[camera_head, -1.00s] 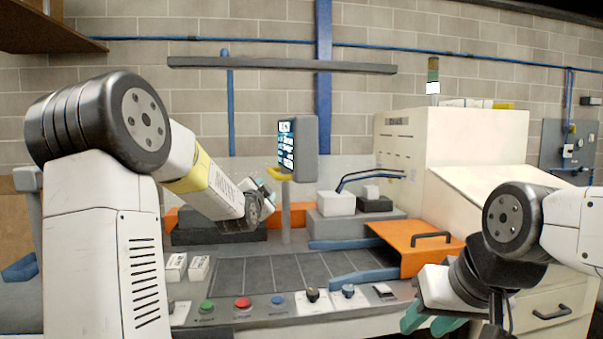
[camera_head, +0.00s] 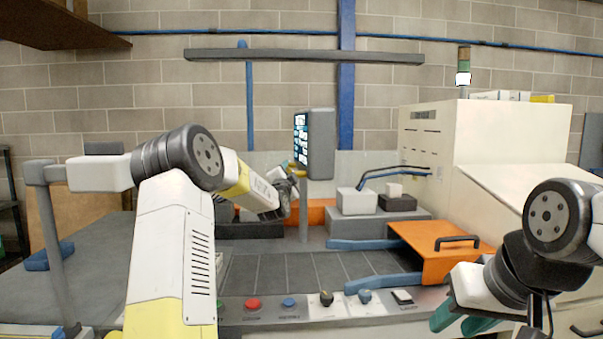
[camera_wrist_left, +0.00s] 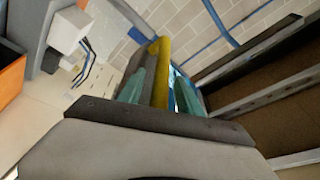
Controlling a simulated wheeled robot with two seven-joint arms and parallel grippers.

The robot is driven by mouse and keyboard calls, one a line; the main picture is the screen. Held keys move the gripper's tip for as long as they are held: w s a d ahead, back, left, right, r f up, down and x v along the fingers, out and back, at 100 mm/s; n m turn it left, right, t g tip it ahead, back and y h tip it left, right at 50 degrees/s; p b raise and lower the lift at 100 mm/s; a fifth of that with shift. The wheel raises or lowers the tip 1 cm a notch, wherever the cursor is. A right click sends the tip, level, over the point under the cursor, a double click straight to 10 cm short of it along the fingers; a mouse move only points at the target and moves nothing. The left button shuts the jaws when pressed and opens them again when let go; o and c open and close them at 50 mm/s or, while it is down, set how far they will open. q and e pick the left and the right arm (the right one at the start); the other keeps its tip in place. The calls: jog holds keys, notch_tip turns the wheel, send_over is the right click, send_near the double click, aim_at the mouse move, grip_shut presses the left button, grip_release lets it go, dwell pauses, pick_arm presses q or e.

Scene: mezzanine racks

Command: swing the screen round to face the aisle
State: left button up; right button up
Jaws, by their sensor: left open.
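The screen (camera_head: 320,145) is a grey box on a thin upright post (camera_head: 303,215), its lit face turned to the left in the head view. A yellow handle (camera_wrist_left: 161,72) shows in the left wrist view. My left gripper (camera_head: 290,178) is at the lower left of the screen. In the wrist view its teal fingers are apart, with the yellow handle between them; I cannot tell whether they touch it. My right gripper (camera_head: 460,320) hangs low at the right, its teal fingertips partly cut off by the lower edge.
Below is a grey roller bed with a row of buttons (camera_head: 253,304) along its front. An orange cover (camera_head: 430,262) and a large cream machine (camera_head: 485,140) stand to the right. A long grey bar (camera_head: 305,56) runs overhead.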

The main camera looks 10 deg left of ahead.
pick_arm(q)
jog(key=shift+w, duration=0.25)
jog(key=shift+c, duration=0.2)
grip_shut()
dwell(1.1)
